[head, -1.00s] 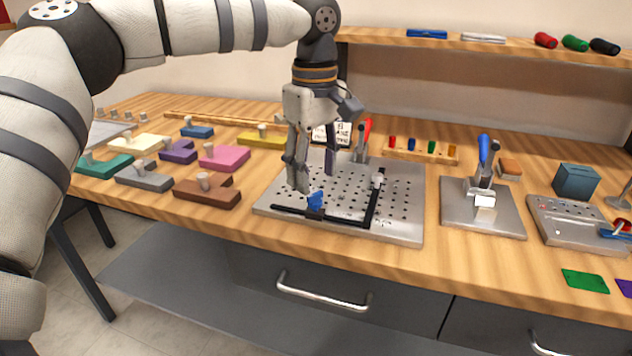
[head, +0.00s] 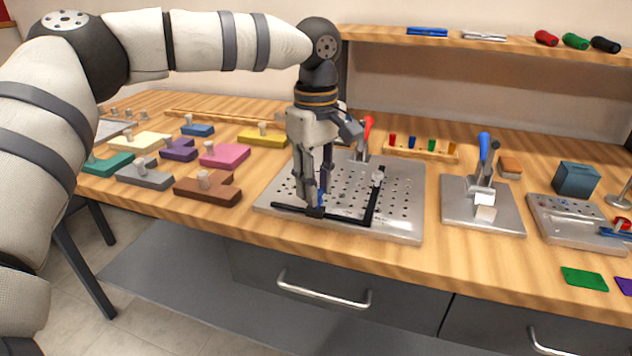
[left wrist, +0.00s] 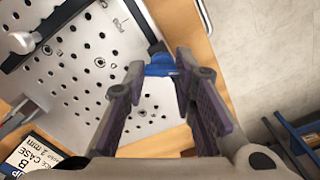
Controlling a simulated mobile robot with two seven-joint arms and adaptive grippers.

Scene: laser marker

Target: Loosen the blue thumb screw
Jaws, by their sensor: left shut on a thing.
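The blue thumb screw (left wrist: 160,66) sits on the near black bar (head: 345,218) of the perforated metal plate (head: 405,205). My left gripper (head: 316,200) points down over it and is shut on it. In the left wrist view the blue screw lies between the two fingertips of my left gripper (left wrist: 162,75). In the head view the fingers hide most of the screw, with only a sliver of blue showing. My right gripper is in neither view.
A white knob (head: 377,178) stands on the second black bar. A red-handled clamp (head: 366,130) stands at the plate's back. A blue-handled clamp (head: 484,150) on its own plate (head: 500,220) is to the right. Coloured blocks, including a brown one (head: 215,190), lie left.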

